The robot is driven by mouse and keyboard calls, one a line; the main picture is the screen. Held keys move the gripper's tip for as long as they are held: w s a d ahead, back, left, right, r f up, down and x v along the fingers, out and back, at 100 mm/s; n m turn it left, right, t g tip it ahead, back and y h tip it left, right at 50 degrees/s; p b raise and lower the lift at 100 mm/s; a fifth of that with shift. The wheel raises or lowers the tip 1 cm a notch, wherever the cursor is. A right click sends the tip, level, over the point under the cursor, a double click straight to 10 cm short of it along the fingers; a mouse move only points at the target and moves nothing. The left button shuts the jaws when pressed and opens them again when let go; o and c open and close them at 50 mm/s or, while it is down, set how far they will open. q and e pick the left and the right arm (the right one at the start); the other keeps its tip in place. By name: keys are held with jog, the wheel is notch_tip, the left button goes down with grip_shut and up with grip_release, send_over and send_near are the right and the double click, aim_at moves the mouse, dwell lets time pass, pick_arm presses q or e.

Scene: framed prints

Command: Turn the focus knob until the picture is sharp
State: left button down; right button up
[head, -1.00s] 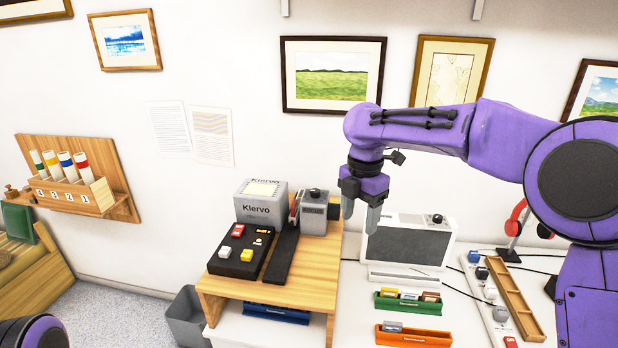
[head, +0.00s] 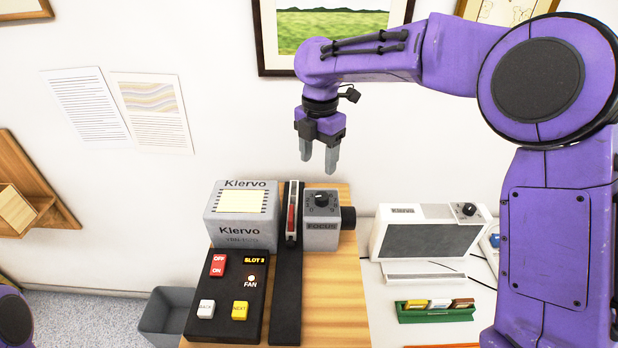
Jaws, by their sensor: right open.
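The grey Kiervo projector (head: 241,232) stands on a wooden stand (head: 335,290). The black focus knob (head: 321,200) is on top of the grey block at its right, above a label that seems to read FOCUS. A dark lens (head: 348,217) sticks out to the right of that block. My right gripper (head: 319,168) is open and empty, fingers pointing down, above and apart from the knob. No projected picture can be made out. My left gripper is out of view; only a bit of my left arm shows at the lower left.
A black control box (head: 232,285) with red, white and yellow buttons sits in front of the projector. A black slide tray (head: 287,290) runs beside it. A grey bin (head: 166,310) is lower left.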

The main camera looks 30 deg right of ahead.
aim_at(320, 193)
jog(key=s+f, duration=0.1)
jog(key=s+f+p, duration=0.1)
jog(key=f, duration=0.1)
jog(key=s+f, duration=0.2)
jog(key=shift+d+f+p, duration=0.1)
jog(key=shift+f+p, duration=0.15)
jog(key=shift+p, duration=0.05)
jog(key=w+f, duration=0.2)
jog(key=f, duration=0.1)
jog(key=shift+w+f, duration=0.25)
jog(key=shift+f, duration=0.05)
jog(key=shift+w+f, duration=0.1)
jog(key=shift+w, duration=0.1)
jog(key=shift+s, duration=0.2)
jog(key=shift+s+r, duration=0.3)
jog(key=shift+s, duration=0.05)
jog(key=c, duration=0.4)
jog(key=shift+s+r, duration=0.1)
jog(key=shift+s, duration=0.05)
jog(key=c, duration=0.5)
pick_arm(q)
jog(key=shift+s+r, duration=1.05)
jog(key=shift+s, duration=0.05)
pick_arm(e)
jog(key=shift+c, duration=0.7)
